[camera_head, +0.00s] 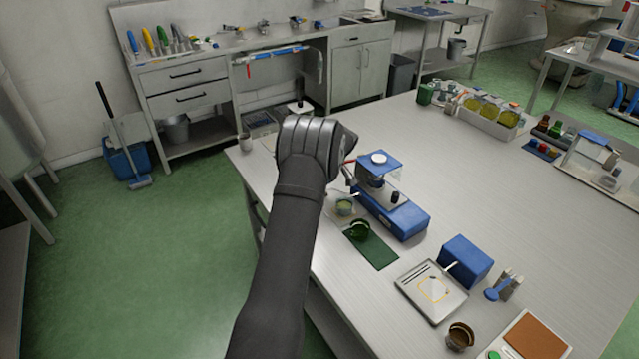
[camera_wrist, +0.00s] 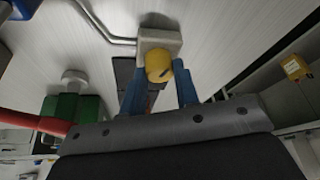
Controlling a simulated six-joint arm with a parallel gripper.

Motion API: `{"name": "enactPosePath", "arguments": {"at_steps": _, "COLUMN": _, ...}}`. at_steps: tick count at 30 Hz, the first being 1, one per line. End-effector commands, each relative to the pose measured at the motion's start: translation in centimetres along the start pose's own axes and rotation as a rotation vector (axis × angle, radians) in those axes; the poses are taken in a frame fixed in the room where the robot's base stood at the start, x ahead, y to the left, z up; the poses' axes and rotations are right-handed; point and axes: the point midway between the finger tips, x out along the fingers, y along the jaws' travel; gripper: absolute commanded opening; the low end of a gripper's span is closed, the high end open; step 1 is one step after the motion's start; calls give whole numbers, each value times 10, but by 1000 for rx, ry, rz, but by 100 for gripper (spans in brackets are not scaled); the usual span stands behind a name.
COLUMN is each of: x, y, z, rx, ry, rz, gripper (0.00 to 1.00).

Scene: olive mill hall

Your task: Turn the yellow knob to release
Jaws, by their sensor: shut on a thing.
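The yellow knob (camera_wrist: 158,65) sits on the face of a light grey block (camera_wrist: 160,42) in the wrist view. My gripper (camera_wrist: 161,76) has one blue finger on each side of the knob and is shut on it. A dark mark or slot shows on the knob's right side. In the head view, my dark wrist and arm hide the knob and the fingertips, near the left edge of the table.
A bent metal pipe (camera_wrist: 108,36) reaches the grey block. The table's middle is clear.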

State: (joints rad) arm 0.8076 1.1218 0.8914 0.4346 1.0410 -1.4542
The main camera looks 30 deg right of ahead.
Motion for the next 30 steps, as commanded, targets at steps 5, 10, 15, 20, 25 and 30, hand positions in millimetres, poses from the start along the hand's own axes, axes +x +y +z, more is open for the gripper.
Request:
{"name": "enactPosePath", "arguments": {"at_steps": 5, "x": 0, "y": 1, "z": 1, "rx": -57, "ry": -1, "rz": -24, "gripper": 5}}
{"name": "enactPosePath", "arguments": {"at_steps": 10, "x": 0, "y": 1, "z": 0, "rx": -83, "ry": -1, "rz": -34, "gripper": 5}}
{"name": "enactPosePath", "arguments": {"at_steps": 15, "x": 0, "y": 1, "z": 0, "rx": -89, "ry": -1, "rz": -36, "gripper": 5}}
{"name": "enactPosePath", "arguments": {"at_steps": 20, "x": 0, "y": 1, "z": 0, "rx": -89, "ry": -1, "rz": -36, "gripper": 5}}
{"name": "enactPosePath", "arguments": {"at_steps": 25, "x": 0, "y": 1, "z": 0, "rx": -88, "ry": -1, "rz": -36, "gripper": 42}}
{"name": "enactPosePath", "arguments": {"at_steps": 30, "x": 0, "y": 1, "z": 0, "rx": -88, "ry": -1, "rz": -36, "gripper": 50}}
